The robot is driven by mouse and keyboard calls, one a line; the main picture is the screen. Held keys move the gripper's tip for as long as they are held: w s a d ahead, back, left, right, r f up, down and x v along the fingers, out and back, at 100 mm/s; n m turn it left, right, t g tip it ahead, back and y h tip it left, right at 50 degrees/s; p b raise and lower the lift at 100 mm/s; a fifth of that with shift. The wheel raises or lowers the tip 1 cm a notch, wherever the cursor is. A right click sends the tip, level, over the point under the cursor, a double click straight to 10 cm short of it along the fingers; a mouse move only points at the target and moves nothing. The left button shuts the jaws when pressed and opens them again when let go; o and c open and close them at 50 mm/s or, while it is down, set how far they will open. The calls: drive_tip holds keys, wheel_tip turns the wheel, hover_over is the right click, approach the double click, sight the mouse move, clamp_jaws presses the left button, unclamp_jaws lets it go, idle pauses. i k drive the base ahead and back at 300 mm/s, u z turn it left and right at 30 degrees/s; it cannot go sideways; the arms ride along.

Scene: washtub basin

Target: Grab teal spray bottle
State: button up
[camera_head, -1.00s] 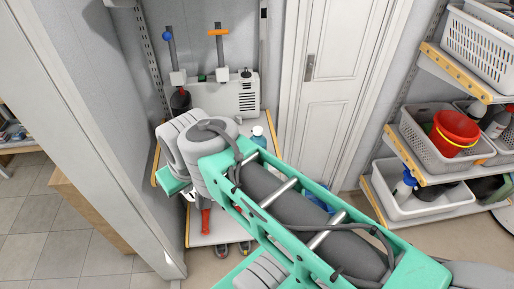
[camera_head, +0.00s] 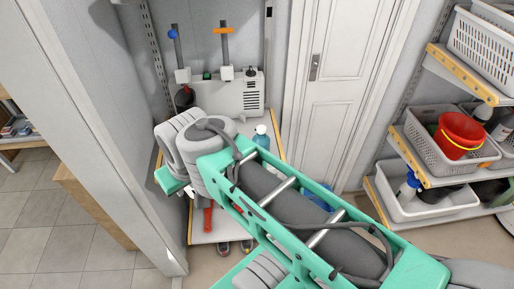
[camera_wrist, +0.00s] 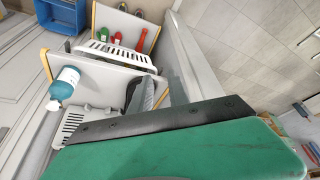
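A white door (camera_head: 335,100) stands right of the alcove. A pale wall edge (camera_head: 125,150) bounds it on the left. Shelves at right hold white baskets (camera_head: 418,150), one with a red bucket (camera_head: 462,130). Red-handled tools (camera_wrist: 150,38) lie near the alcove shelf.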

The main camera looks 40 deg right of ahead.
sight(262, 140)
drive_tip(key=u, duration=1.45)
drive_tip(key=k, duration=0.65)
drive_tip(key=u, duration=0.05)
